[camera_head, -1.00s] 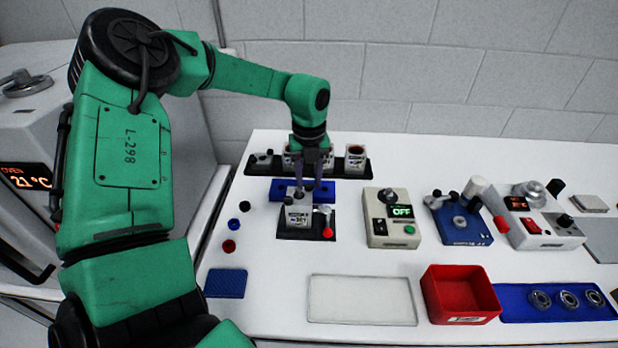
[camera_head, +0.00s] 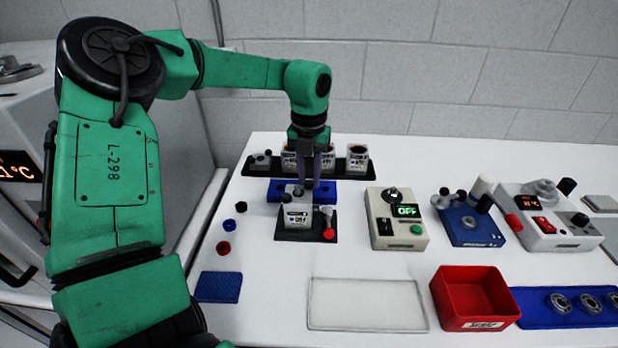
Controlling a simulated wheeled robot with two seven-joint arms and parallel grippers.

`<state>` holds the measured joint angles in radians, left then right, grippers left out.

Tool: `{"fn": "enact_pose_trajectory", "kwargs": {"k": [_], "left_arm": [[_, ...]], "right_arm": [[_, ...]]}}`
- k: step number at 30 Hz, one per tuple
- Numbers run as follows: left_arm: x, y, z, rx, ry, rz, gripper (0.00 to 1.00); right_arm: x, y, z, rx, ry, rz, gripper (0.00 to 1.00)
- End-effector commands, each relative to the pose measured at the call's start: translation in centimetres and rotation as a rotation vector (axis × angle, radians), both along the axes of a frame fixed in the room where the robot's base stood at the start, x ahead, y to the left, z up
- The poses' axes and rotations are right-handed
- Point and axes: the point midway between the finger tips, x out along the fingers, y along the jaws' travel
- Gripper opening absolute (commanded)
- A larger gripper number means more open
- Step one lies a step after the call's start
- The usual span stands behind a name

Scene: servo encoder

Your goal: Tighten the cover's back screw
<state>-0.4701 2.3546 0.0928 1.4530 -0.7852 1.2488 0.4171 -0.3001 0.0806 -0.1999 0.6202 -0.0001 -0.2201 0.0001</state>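The servo encoder unit (camera_head: 298,217), a small light box with a printed label, sits in a black fixture (camera_head: 290,236) with a red-knobbed clamp (camera_head: 328,233) at its right. Dark parts show on its top; the cover's back screw is too small to make out. My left gripper (camera_head: 311,183) points down just behind the unit, over the blue rack (camera_head: 332,193). Its fingers are small and dark, so I cannot tell how far apart they are or whether they hold anything. My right gripper is not in view.
Behind stands a black rack (camera_head: 262,171) with several labelled boxes. To the right are a beige device reading OFF (camera_head: 396,228), a blue device (camera_head: 468,226) and a grey machine (camera_head: 545,222). In front lie an empty pale tray (camera_head: 367,304) and a red bin (camera_head: 474,298).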

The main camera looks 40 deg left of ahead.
Motion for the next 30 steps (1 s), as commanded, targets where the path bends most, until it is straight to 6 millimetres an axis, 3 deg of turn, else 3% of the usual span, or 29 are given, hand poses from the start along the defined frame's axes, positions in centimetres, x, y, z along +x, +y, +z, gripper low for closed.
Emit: {"fn": "enact_pose_trajectory", "kwargs": {"k": [10, 14, 24, 30], "left_arm": [[0.0, 0.0, 0.1, 0.0, -0.001, 0.002, 0.4], [0.1, 0.0, 1.5, 0.001, -0.003, 0.002, 0.4], [0.1, 0.0, 11.1, 0.003, -0.004, 0.003, 0.4], [0.0, 0.0, 14.4, 0.0, -0.001, 0.002, 0.4]], "right_arm": [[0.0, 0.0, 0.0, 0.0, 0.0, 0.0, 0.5], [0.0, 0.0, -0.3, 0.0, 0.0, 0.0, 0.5], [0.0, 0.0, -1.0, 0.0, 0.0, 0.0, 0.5], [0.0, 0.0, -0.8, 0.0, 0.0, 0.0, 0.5]]}}
